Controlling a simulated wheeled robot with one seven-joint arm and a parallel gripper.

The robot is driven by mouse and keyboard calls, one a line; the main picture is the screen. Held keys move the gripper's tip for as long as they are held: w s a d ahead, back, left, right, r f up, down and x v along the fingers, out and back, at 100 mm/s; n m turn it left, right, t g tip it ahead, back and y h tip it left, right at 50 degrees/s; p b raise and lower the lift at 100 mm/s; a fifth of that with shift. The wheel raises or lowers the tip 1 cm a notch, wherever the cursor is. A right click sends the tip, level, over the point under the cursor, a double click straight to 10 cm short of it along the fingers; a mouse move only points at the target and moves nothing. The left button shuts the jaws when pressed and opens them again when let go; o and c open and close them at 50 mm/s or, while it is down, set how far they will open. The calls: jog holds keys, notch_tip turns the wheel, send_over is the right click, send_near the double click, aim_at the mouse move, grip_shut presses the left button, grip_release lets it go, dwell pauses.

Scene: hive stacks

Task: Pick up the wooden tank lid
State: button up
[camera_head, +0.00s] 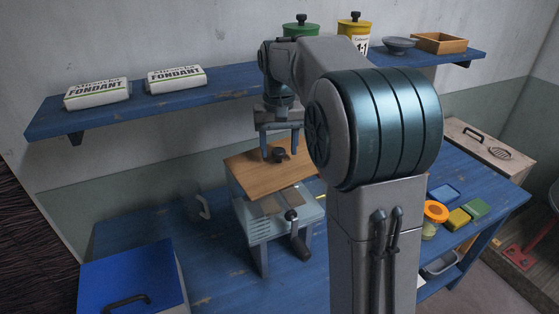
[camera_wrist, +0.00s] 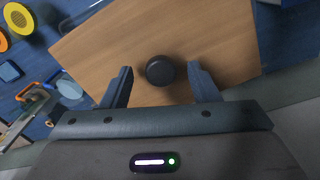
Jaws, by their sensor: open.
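The wooden tank lid (camera_head: 262,174) is a flat brown board with a dark round knob (camera_head: 278,154). It rests a little askew on top of a grey-blue tank (camera_head: 258,221) on the blue bench. In the wrist view the lid (camera_wrist: 210,35) fills much of the upper picture, with its knob (camera_wrist: 160,70) near the middle. My gripper (camera_head: 280,148) points down over the lid. In the wrist view my gripper (camera_wrist: 160,82) is open, with one finger on each side of the knob and a gap on both sides. I cannot tell its exact height over the board.
A crank handle (camera_head: 293,222) sticks out at the tank's front. A clear jug (camera_head: 196,200) stands left of it. A blue-lidded box (camera_head: 132,282) is at the front left. A shelf (camera_head: 225,96) with fondant packs (camera_head: 97,93) runs behind. Small coloured items (camera_head: 458,218) lie at right.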

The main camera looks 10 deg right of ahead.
jog(key=shift+f, duration=0.8)
grip_shut()
jog(key=shift+r, duration=0.15)
